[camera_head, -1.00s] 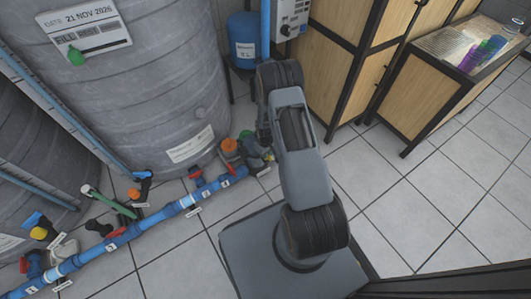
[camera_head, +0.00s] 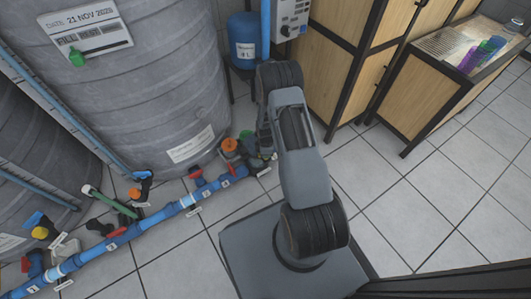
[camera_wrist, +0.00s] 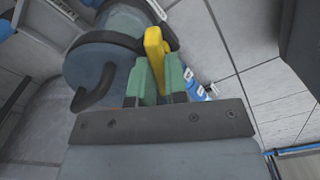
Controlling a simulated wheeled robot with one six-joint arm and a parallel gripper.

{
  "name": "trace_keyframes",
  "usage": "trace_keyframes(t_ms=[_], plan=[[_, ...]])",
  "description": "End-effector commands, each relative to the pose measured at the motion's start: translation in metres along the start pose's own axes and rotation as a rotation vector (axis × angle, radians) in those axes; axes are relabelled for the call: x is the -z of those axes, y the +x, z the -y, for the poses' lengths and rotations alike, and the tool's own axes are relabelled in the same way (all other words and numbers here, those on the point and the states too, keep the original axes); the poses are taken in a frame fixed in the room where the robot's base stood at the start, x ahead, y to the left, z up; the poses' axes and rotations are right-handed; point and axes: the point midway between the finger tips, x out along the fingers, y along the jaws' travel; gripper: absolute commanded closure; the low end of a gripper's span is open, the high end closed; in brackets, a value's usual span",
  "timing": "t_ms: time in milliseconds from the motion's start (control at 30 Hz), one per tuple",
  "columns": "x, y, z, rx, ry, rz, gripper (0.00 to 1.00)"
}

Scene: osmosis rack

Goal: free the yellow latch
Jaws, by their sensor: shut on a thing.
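The yellow latch (camera_wrist: 155,48) is an upright bar in the wrist view, beside a grey-blue round housing (camera_wrist: 98,72) with a dark curved band. The green fingertips of my gripper (camera_wrist: 157,74) are on either side of the latch's lower part and shut on it. The lower end of the latch is hidden between the fingers. In the head view my gripper (camera_head: 265,143) is low at the right end of the blue pipe (camera_head: 170,208), largely covered by my arm. I cannot make out the yellow latch there.
Large grey tanks (camera_head: 150,85) stand close at the left. Orange (camera_head: 229,145) and red (camera_head: 196,172) valve parts crowd the pipe next to my gripper. A blue canister (camera_head: 243,50) and wooden cabinets (camera_head: 345,55) stand behind. The tiled floor at right is clear.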

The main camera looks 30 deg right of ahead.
Motion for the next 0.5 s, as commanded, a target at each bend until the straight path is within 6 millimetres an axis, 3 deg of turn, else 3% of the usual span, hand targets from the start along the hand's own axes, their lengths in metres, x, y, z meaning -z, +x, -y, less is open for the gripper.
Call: trace_keyframes(t_ms=[500], plan=[[0.0009,0.0001,0.0008,0.002,-0.385,0.0,1.0]])
